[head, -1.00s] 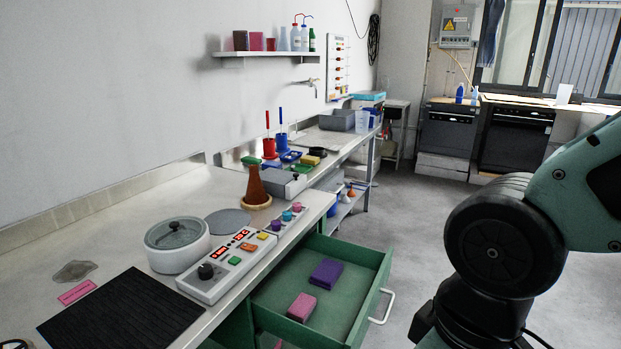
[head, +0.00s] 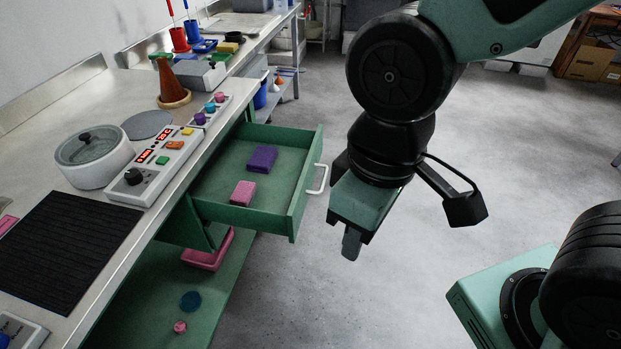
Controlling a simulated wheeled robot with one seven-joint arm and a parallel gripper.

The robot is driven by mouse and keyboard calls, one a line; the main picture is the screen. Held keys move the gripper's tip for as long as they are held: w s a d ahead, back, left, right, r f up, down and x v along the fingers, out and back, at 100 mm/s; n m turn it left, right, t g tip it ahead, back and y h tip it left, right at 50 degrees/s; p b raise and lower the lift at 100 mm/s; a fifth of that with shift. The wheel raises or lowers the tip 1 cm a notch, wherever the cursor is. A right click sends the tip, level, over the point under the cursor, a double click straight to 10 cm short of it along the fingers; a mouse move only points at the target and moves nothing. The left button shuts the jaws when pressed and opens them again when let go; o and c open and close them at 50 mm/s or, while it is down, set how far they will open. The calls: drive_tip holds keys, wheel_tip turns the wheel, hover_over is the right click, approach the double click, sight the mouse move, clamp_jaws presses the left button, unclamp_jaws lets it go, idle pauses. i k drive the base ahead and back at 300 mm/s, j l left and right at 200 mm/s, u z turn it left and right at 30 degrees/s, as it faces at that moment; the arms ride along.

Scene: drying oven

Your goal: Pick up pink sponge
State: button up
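The worktop left of the drawer carries a control box (head: 157,167), a white pot (head: 93,156) and a black mat (head: 66,248). The floor (head: 300,290) around my gripper is clear.

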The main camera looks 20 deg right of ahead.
sight(245, 192)
drive_tip(key=u, duration=1)
drive_tip(key=i+l+z, duration=0.15)
drive_tip(key=z, duration=0.35)
drive_tip(key=i+j+u, duration=0.25)
drive_tip(key=u, duration=0.15)
drive_tip(key=i+j+u, duration=0.1)
drive_tip(key=i+u, duration=0.25)
drive_tip(key=k, duration=0.05)
